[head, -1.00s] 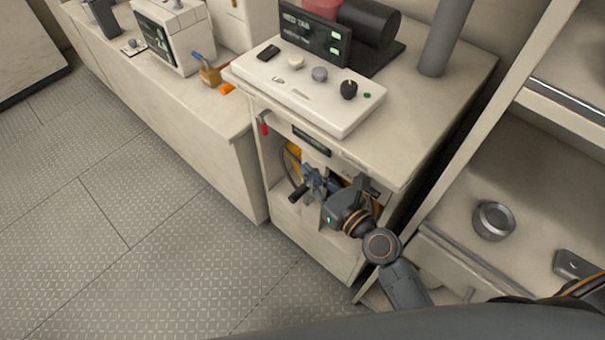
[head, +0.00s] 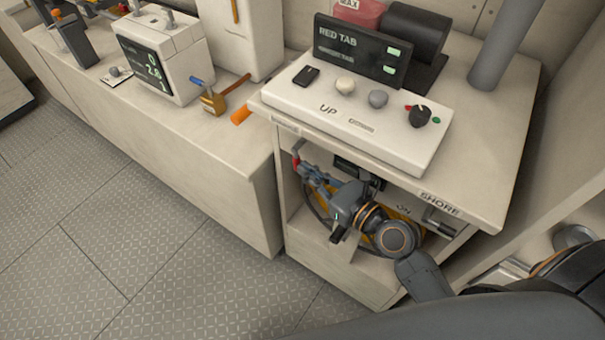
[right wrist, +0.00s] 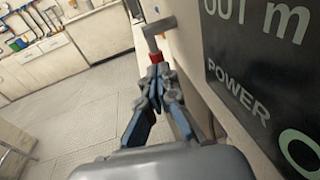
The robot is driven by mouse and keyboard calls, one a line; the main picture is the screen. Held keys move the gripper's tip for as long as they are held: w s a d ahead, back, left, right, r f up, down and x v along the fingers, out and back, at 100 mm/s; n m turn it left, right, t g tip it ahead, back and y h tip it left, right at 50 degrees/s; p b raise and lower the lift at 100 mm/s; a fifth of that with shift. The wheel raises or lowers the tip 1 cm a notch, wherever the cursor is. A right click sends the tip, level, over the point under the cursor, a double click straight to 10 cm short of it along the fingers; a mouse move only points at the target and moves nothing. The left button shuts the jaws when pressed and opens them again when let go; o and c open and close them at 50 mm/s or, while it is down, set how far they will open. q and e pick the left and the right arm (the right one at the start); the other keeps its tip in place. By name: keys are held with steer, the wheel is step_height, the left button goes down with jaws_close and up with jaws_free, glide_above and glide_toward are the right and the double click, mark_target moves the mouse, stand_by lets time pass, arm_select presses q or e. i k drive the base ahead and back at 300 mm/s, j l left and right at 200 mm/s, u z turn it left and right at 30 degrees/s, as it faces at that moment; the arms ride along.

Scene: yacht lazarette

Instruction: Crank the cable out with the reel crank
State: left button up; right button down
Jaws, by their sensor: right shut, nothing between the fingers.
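The cable reel is in the open bay of the cabinet. Part of its yellow cable (head: 378,241) shows behind my right arm, which hides most of it. A dark handle (head: 338,236), apparently the reel crank's, sticks out below my right gripper. My right gripper (head: 305,170) is shut and empty at the bay's upper left, off the dark handle. Its fingertips are right by a grey bent lever with a red part (head: 296,159). In the right wrist view the red part (right wrist: 156,57) is just beyond the closed fingertips (right wrist: 156,78); whether they touch is unclear. My left gripper is out of view.
A dark display with metre and POWER text (right wrist: 260,80) is close on the right in the right wrist view. A white control panel (head: 350,125) with knobs is on the cabinet top. A lower counter (head: 165,125) stands left. The floor (head: 90,240) is clear.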

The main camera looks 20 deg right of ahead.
mark_target(342, 233)
steer(key=k+l, duration=0.75)
steer(key=l, duration=0.2)
